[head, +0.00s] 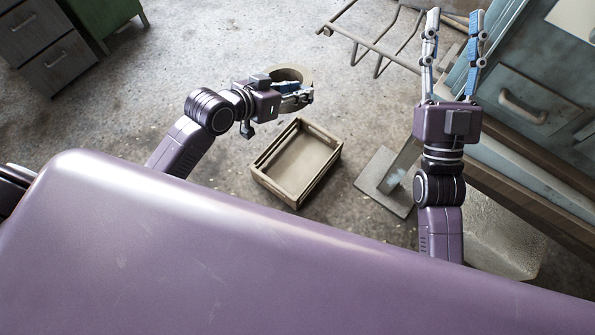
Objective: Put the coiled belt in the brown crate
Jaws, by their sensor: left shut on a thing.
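The brown crate (296,165) is an open, shallow box on the floor. It looks empty, and it lies below the belt in the picture, with the belt off its far edge. The belt's height above the floor is hard to tell. My right gripper (454,20) is open and empty at upper right, with its two fingers spread apart.
A metal rack frame (378,50) stands beyond the crate to the right. A grey cabinet with a handle (530,105) fills the right side. A flat metal base plate (385,190) lies right of the crate. Drawers (60,65) stand at far left.

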